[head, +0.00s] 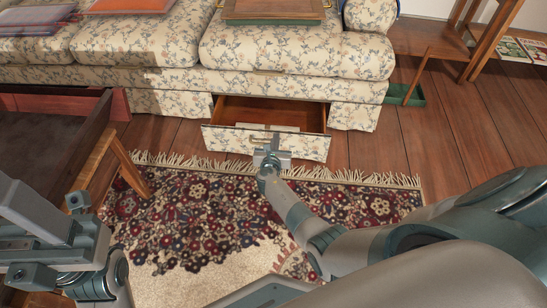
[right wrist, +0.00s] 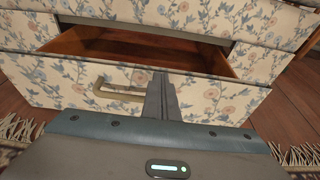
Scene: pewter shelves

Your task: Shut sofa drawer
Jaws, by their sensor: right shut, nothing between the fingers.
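The sofa drawer (head: 306,145) is pulled out below the floral sofa (head: 285,48), and its wooden inside shows. The same floral drawer front (right wrist: 215,100) fills the middle of the right wrist view, with a brass handle (right wrist: 118,92) on it. My right gripper (head: 270,147) is at the drawer front. Its shut, empty fingers (right wrist: 162,82) are just right of the handle and overlap the front; whether they touch it I cannot tell. My left gripper (head: 52,240) is at the lower left, away from the drawer; its finger opening is unclear.
A dark-topped wooden table (head: 50,135) stands at the left. A fringed rug (head: 190,225) lies before the sofa. A green tray (head: 405,95) is on the floor right of the sofa, near a wooden side table (head: 425,40). Wooden floor (head: 450,135) is clear at the right.

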